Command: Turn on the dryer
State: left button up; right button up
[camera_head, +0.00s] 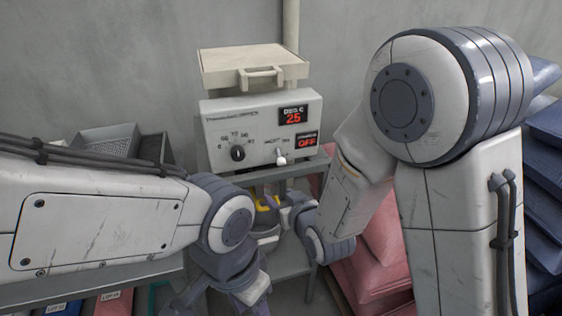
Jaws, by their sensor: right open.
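The dryer (262,125) is a pale grey box with a beige lidded top and handle, standing upright against the wall. Its front has a black dial (238,153) on the left and a small toggle switch (281,157) with a pale tip to the right of it. A red display (294,117) reads 25, and a lower red display (306,142) reads OFF. My right gripper (267,205) is open, below the dryer's front and apart from the switch, partly hidden by my arms. My left arm crosses from the left; its gripper end at the bottom is unclear.
The dryer stands on a grey shelf stand (290,167). A grey mesh tray (105,141) lies behind my left arm. Red sacks (385,245) are piled at the right behind my right arm, with blue sacks (545,200) farther right. A pipe (291,25) runs up the wall.

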aim_at(283, 163)
jog(key=w+t, duration=0.1)
jog(key=w, duration=0.2)
jog(key=w+r+t, duration=0.1)
jog(key=w+t, duration=0.1)
jog(key=w, duration=0.2)
jog(key=w+t+p, duration=0.1)
jog(key=w+t, duration=0.1)
jog(key=w, duration=0.2)
jog(key=shift+w+d+r+m, duration=0.15)
jog(key=shift+d+r+m, duration=0.05)
jog(key=shift+r+m, duration=0.2)
jog(key=shift+w+a+f, duration=0.1)
jog(key=shift+w+a, duration=0.1)
jog(key=shift+w, duration=0.5)
grip_shut()
